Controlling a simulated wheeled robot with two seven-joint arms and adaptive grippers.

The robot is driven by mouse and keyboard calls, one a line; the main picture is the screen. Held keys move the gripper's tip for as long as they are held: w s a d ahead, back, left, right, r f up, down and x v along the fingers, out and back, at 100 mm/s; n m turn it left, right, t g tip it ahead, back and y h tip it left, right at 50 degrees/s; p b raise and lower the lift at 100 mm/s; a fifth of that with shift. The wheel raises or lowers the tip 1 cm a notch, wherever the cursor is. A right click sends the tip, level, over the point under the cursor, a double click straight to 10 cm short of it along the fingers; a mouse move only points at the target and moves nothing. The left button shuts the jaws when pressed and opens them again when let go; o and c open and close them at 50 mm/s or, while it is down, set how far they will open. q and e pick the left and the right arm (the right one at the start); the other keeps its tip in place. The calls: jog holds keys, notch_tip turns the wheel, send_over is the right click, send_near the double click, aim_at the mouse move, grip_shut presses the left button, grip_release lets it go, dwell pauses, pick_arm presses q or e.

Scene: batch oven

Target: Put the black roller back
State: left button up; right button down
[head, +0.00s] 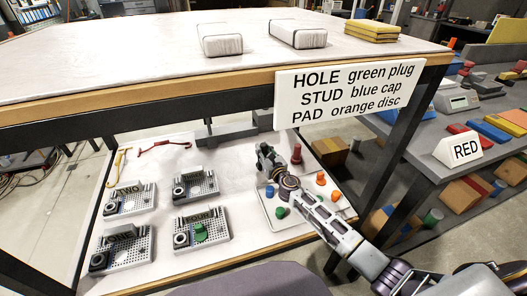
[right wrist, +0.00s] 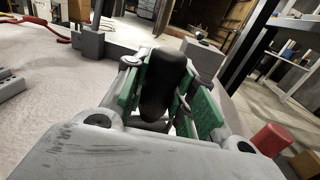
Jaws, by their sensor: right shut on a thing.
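My right gripper (head: 266,158) reaches in over the lower white shelf, near the back of a pale parts tray (head: 262,208). In the right wrist view the black roller (right wrist: 165,84) sits between its green-padded fingers (right wrist: 163,98), which are shut on it. The roller's lower end is hidden by the gripper body. In the head view the roller is too small and dark to tell from the gripper. My left gripper is not in view.
Several grey perforated fixtures (head: 130,200) stand left on the shelf; one bears a green plug (head: 200,232). Orange and green pieces (head: 320,179) lie on the tray, and a red piece (head: 297,153) stands behind. The tabletop's front edge (head: 200,85) overhangs the shelf.

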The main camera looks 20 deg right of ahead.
jog(key=shift+f+b, duration=0.45)
dwell(0.6)
jog(key=c, duration=1.1)
grip_release()
jog(key=shift+s, duration=0.1)
jog(key=shift+s+d, duration=0.25)
jog(key=shift+s, duration=1.7)
jog(key=shift+s+d, duration=0.2)
jog(key=shift+s, duration=1.75)
jog(key=shift+s+d, duration=0.25)
jog(key=shift+s, duration=1.7)
